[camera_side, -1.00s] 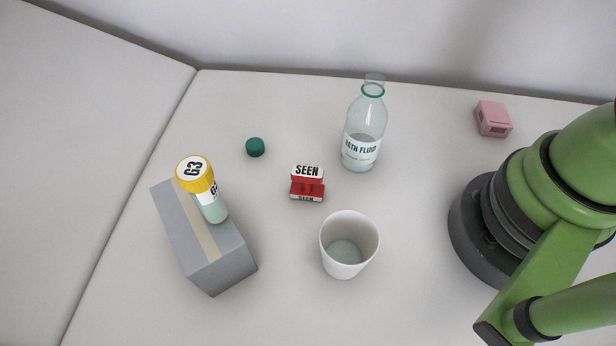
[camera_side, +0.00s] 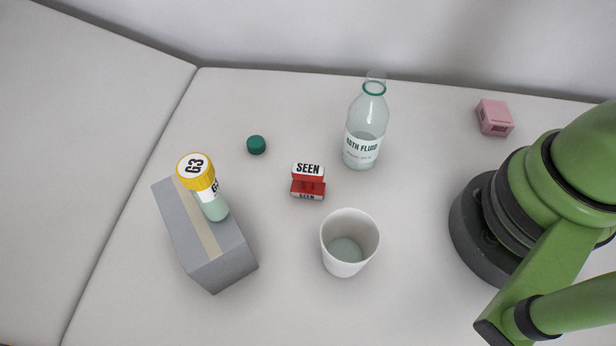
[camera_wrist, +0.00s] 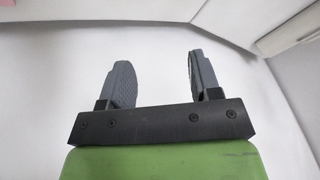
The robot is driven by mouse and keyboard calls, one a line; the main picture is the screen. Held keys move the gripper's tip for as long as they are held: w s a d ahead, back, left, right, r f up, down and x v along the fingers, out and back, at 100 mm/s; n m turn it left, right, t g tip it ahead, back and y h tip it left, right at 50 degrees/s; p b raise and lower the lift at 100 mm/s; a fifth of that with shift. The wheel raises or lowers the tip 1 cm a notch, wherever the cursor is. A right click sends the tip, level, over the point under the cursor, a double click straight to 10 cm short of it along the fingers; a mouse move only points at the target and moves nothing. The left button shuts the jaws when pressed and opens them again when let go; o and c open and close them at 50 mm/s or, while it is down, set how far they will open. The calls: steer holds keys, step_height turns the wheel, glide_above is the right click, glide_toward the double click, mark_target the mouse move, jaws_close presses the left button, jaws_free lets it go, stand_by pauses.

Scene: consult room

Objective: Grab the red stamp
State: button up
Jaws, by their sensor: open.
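The red stamp (camera_side: 308,187) sits upright on the white table in the side view, with a white top and front label reading "SEEN". It lies between the clear bottle and the white cup, and nothing touches it. My gripper (camera_wrist: 160,82) shows in the wrist view with its two grey fingers apart and nothing between them. The stamp is not in the wrist view. In the side view my gripper is out of the picture, so its distance from the stamp cannot be told.
A clear bottle (camera_side: 365,130) stands behind right of the stamp, a white cup (camera_side: 349,243) in front right. A green cap (camera_side: 256,145) lies left. A grey box (camera_side: 222,262) and yellow-capped tube (camera_side: 197,172) are further left. A pink block (camera_side: 495,118) sits back right.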

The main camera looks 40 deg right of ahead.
steer(key=w+a+f+n+g, duration=0.3)
steer(key=w+a+f+n, duration=0.1)
steer(key=w+a+f, duration=0.15)
steer(key=n+g+h, duration=0.2)
steer(key=n+g, duration=0.1)
steer(key=n, duration=0.4)
glide_above(308, 182)
step_height(308, 182, down, 14)
steer(key=shift+w+d+f, duration=0.1)
steer(key=shift+w+f, duration=0.05)
step_height(308, 182, down, 4)
steer(key=shift+f, duration=0.25)
steer(key=f, duration=0.5)
steer(key=shift+w+d+f, duration=0.25)
steer(key=shift+f, duration=0.15)
steer(key=c, duration=1)
